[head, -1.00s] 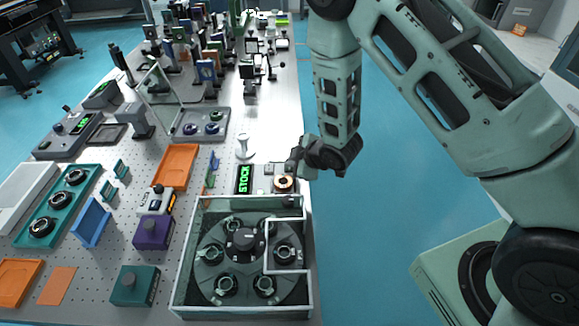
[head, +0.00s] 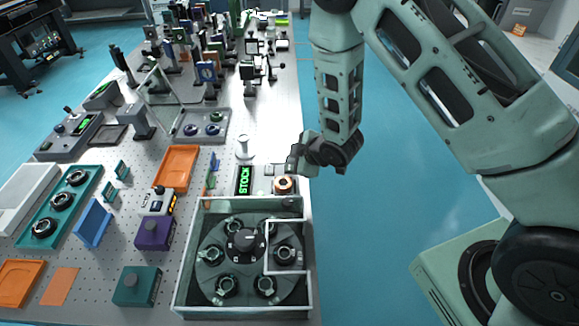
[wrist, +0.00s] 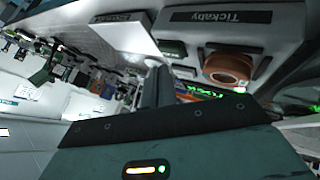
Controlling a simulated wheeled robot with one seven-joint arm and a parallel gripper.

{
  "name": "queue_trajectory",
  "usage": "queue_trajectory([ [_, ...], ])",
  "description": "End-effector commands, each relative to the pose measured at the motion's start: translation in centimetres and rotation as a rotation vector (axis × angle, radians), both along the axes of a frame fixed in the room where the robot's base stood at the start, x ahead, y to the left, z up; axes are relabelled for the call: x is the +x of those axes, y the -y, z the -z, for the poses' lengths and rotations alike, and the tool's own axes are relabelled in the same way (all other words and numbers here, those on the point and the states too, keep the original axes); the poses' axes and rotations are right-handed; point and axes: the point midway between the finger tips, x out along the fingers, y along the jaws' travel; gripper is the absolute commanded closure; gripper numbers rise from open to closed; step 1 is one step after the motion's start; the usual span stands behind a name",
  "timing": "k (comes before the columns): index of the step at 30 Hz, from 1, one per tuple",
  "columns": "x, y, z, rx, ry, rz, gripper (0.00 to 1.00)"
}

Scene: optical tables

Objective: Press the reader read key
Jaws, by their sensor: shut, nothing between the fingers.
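The reader is probably the low grey unit with a green display reading STOCK (head: 245,180), behind the glass-walled carousel box. A copper-coloured round part (head: 284,185) sits at its right; the wrist view shows it as a copper ring (wrist: 228,67) beside a dark label plate reading Tickaby (wrist: 220,16). I cannot tell for sure which part is the read key. My gripper (head: 291,172) points down just above the unit's right end, close behind the copper part. In the wrist view its shut grey fingers (wrist: 157,85) hold nothing. Whether the fingertips touch anything is unclear.
The glass-walled carousel box (head: 188,262) stands directly in front of the unit. A white spool-shaped post (head: 243,147) stands behind it, and an orange tray (head: 176,167) lies to the left. The table's right edge is close beside my gripper, with open blue floor beyond.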

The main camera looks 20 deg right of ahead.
Motion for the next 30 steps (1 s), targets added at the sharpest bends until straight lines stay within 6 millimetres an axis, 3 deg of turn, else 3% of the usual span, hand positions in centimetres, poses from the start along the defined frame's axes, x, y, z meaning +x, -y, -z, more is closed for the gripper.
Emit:
queue_trajectory([
  [18,0.0,0.0,-4.9,0.0,0.001,0.001,1.0],
  [30,0.0,0.0,-5.0,0.0,0.0,0.0,1.0],
])
